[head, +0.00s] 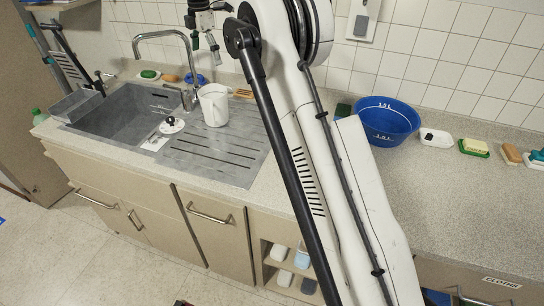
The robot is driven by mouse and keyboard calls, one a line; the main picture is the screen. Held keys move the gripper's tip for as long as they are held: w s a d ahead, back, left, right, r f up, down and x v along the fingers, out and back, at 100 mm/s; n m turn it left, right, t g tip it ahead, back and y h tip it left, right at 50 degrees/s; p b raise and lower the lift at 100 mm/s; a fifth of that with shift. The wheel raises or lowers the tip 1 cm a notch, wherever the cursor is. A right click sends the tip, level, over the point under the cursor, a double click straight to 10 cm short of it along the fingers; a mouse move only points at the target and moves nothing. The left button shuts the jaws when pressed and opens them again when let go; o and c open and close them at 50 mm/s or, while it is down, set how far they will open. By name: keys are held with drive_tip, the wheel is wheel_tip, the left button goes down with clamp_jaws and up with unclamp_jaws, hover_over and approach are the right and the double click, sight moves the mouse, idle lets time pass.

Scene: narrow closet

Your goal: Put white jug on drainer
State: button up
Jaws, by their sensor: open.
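The white jug (214,106) stands upright in the head view, at the back left of the grey ribbed drainer (228,158). Its base appears to rest on the drainer surface. My gripper (204,46) is above and slightly behind the jug in the picture, in front of the tiled wall. It is open, empty and apart from the jug, with its fingers pointing down. A white lid with a black knob (171,126) lies left of the jug, by the basin edge.
The grey sink basin (115,120) and curved tap (165,36) are left of the jug. Sponges (149,74) and a blue item (196,79) lie along the wall. A blue bowl (386,122) stands on the right counter. The drainer's front is clear.

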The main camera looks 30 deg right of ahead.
drive_tip(key=s+r+m+t, duration=0.1)
drive_tip(key=s+r+m, duration=0.25)
drive_tip(key=s, duration=0.55)
drive_tip(key=s+r+m+t, duration=0.1)
drive_tip(key=s+r+m, duration=0.25)
drive_tip(key=s, duration=0.45)
drive_tip(key=s+r+m+t, duration=0.1)
drive_tip(key=s+r+m, duration=0.25)
drive_tip(key=s, duration=0.55)
drive_tip(key=s+f+m+t, duration=0.1)
drive_tip(key=s+f+m, duration=0.4)
drive_tip(key=s, duration=0.8)
drive_tip(key=s+f+m+t, duration=0.2)
drive_tip(key=s+f+m, duration=0.3)
drive_tip(key=s+f, duration=0.5)
drive_tip(key=s, duration=0.3)
drive_tip(key=shift+t, duration=0.3)
drive_tip(key=shift+s+m, duration=0.1)
drive_tip(key=shift+m, duration=0.15)
wheel_tip(320, 180, down, 4)
drive_tip(key=b, duration=0.4)
drive_tip(key=shift+f, duration=0.15)
